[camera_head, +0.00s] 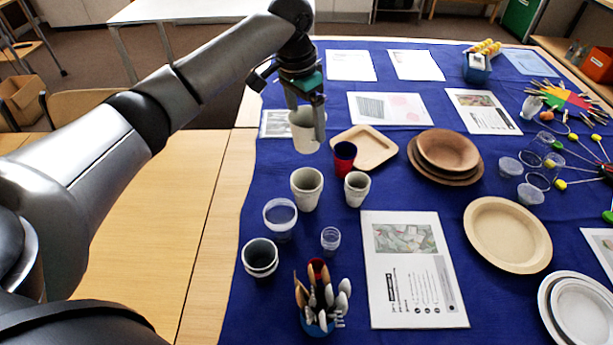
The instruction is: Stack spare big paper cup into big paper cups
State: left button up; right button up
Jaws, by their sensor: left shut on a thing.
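My left gripper (306,112) is shut on a white paper cup (302,137) and holds it upright in the air, with the fingers at its sides. Below it in the picture, a larger white paper cup (306,193) stands upright on the blue cloth with its mouth up; I cannot tell how many cups are nested in it. The held cup is apart from it, farther up the picture. A smaller white paper cup (356,190) stands just right of the standing big cup. My right gripper is not in view.
A dark red and blue cup (344,158) and a square tan plate (365,148) are close to the right. Clear cups (280,217), dark-lined cups (260,258) and a cutlery holder (320,322) stand nearer. Brown bowls (448,150) and printed sheets (412,270) lie further right.

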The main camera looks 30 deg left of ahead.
aim_at(306, 150)
pick_arm(q)
notch_tip(306, 150, down, 8)
jog(key=shift+f+b, duration=0.15)
jog(key=shift+b, duration=0.6)
notch_tip(306, 150, down, 6)
jog(key=shift+r+b, duration=0.1)
jog(key=shift+b, duration=0.6)
jog(key=shift+f, duration=0.55)
jog(key=o, duration=1)
jog(key=shift+f, duration=0.1)
jog(key=shift+r, duration=0.25)
jog(key=r+p, duration=0.1)
jog(key=r, duration=0.3)
jog(key=s+r+p, duration=0.1)
jog(key=r, duration=0.3)
jog(key=r+p, duration=0.1)
jog(key=r, duration=0.3)
jog(key=shift+s+a+r, duration=0.35)
jog(key=shift+r, duration=0.05)
